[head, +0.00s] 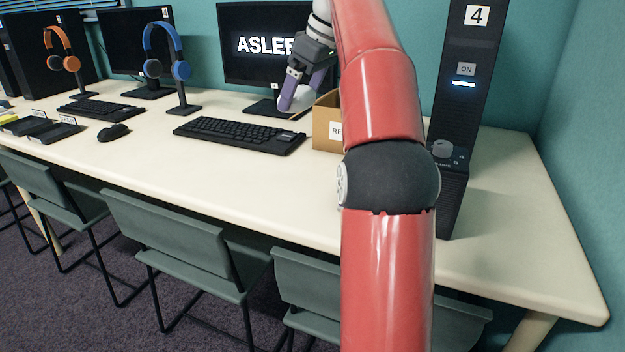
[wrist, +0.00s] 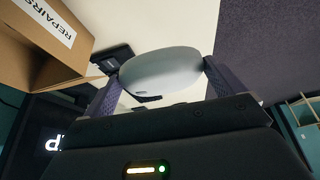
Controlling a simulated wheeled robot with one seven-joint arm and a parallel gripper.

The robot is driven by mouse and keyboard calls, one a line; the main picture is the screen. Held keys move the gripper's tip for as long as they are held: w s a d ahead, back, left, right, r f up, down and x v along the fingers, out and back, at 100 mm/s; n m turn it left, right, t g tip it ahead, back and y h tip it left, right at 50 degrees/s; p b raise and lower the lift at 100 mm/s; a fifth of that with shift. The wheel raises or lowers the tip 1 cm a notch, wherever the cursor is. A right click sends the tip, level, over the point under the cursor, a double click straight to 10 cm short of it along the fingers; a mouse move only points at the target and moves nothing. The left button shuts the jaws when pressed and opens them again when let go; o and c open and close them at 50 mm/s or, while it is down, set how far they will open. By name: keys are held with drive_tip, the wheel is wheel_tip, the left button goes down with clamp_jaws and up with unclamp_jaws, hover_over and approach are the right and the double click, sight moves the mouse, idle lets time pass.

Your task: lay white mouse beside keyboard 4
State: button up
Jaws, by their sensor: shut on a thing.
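My gripper (head: 300,88) hangs over the table in front of the "ASLEEP" monitor and is shut on the white mouse (wrist: 160,70). In the wrist view the mouse sits between both fingers; in the head view only a bit of its pale surface (head: 302,98) shows below the fingers. A black keyboard (head: 235,135) lies on the table in front of that monitor, lower left of the gripper. I cannot read a number on it. The black tower marked 4 (head: 470,70) stands to the right, partly behind my arm.
A cardboard box (head: 325,128), lettered "REPAIRS" (wrist: 45,45) in the wrist view, stands right of the keyboard, partly behind my arm. The monitor (head: 250,65) is behind. A blue headset (head: 180,68) on its stand, a black mouse (head: 113,132) and another keyboard (head: 100,109) are left.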

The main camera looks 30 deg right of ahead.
sight(298, 183)
wheel_tip(298, 183, down, 18)
drive_tip(key=b, duration=0.7)
drive_tip(key=shift+f+b, duration=0.2)
drive_tip(key=shift+b, duration=0.1)
drive_tip(key=o, duration=0.6)
drive_tip(key=shift+o, duration=0.2)
drive_tip(key=p+v, duration=0.4)
drive_tip(key=v, duration=0.8)
drive_tip(key=shift+r, duration=0.2)
drive_tip(key=shift+w+a, duration=0.1)
